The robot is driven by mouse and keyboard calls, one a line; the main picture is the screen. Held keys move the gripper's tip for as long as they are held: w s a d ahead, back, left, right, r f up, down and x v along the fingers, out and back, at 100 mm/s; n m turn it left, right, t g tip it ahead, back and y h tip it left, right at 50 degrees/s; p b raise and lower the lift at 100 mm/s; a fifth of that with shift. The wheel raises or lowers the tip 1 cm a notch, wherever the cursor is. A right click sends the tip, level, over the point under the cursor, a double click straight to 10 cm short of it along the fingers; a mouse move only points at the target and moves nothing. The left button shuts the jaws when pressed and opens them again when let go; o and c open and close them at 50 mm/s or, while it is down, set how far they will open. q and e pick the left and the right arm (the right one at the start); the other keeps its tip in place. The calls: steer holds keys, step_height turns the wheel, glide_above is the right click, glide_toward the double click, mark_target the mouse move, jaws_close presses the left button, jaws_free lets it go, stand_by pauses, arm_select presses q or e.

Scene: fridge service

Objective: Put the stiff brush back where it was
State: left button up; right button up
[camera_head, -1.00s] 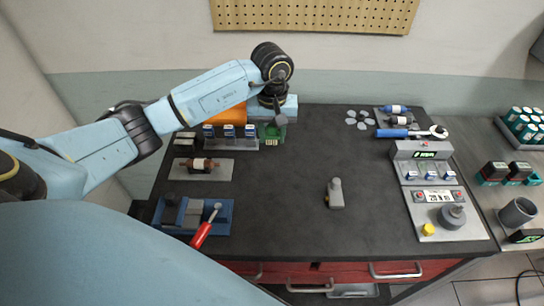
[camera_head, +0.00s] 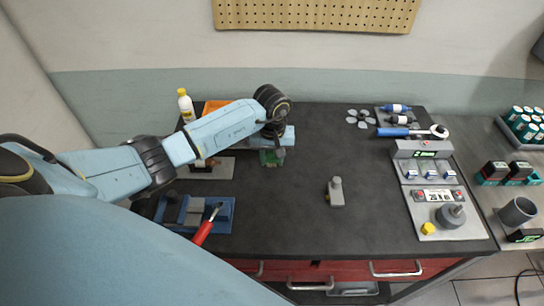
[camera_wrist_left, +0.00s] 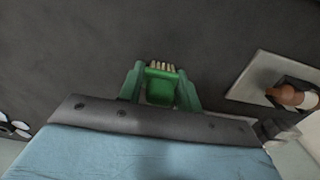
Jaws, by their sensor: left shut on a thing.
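My left gripper (camera_head: 272,150) hangs over the back middle of the dark workbench, pointing down. It is shut on a small green brush (camera_head: 270,161), mostly hidden under the wrist in the head view. In the left wrist view the green brush (camera_wrist_left: 160,92) sits between the gripper's fingers (camera_wrist_left: 160,100), with pale bristles at its far edge. The wrist view shows dark bench surface around it. I cannot tell how high the brush is above the bench. My right gripper is not in view.
A grey plate with a brown part (camera_wrist_left: 291,96) lies beside the gripper. A blue vise-like fixture (camera_head: 224,216) with a red-handled tool (camera_head: 203,232) is front left. A small grey object (camera_head: 336,192) stands mid-bench. A control panel (camera_head: 447,212) is at right. The bench centre is mostly clear.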

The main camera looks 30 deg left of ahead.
arm_select(q)
steer(key=shift+f, duration=0.15)
steer(key=o, duration=1)
step_height(320, 180, up, 12)
steer(key=shift+r, duration=0.2)
